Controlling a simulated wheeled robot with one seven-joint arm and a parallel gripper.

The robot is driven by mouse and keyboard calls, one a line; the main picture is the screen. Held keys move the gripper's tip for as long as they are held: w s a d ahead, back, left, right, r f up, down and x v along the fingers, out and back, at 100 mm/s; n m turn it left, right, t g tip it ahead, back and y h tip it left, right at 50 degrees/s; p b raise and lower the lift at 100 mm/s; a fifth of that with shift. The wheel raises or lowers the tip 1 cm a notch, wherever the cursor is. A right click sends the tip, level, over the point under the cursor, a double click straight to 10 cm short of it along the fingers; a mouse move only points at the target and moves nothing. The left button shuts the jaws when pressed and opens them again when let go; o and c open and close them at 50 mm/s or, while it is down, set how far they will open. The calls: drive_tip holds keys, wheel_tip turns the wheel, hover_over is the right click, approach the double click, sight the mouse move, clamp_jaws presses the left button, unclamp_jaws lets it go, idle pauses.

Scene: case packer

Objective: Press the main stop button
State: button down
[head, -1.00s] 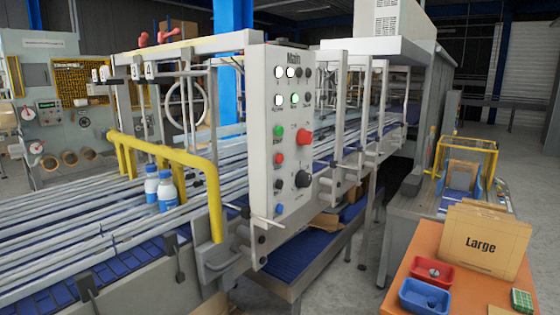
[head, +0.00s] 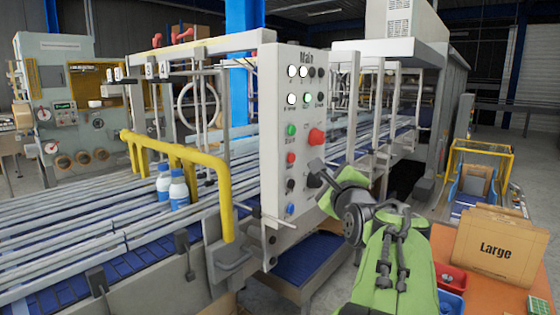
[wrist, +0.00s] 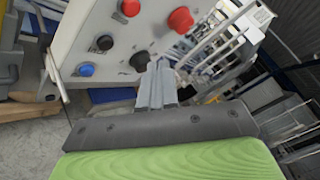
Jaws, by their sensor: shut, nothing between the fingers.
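The white control panel headed "Main" (head: 272,95) faces me. A large red mushroom button (head: 316,136) sits on its right side and also shows in the wrist view (wrist: 181,20). A smaller red button (head: 291,158) is at lower left, under a green one (head: 291,130); it also shows in the wrist view (wrist: 130,8). The small labels are too blurred to read. My gripper (head: 316,167) is shut and empty, at the panel's right side below the large red button. In the wrist view its fingertips (wrist: 159,66) overlap the black knob's edge; I cannot tell if they touch.
Below are a black knob (wrist: 140,62), a black button (wrist: 105,42) and a blue button (wrist: 86,69). A yellow rail (head: 226,205) and two bottles (head: 178,190) are left on the conveyor. An orange table with a "Large" box (head: 497,250) is at right.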

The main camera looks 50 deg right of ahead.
sight(291, 158)
drive_tip(key=shift+s+d+r+m+h, duration=0.4)
drive_tip(key=shift+s+d+r+m, duration=0.1)
drive_tip(key=shift+s+d+m, duration=0.35)
drive_tip(key=shift+w, duration=0.2)
drive_tip(key=w+p, duration=0.2)
drive_tip(key=w, duration=0.6)
drive_tip(key=shift+w+a, duration=0.3)
drive_tip(key=shift+a, duration=0.1)
idle(1.0)
drive_tip(key=shift+w, duration=0.4)
drive_tip(key=shift+w+a, duration=0.1)
drive_tip(key=shift+w, duration=0.4)
idle(0.7)
drive_tip(key=shift+s+b, duration=0.45)
drive_tip(key=shift+s, duration=0.45)
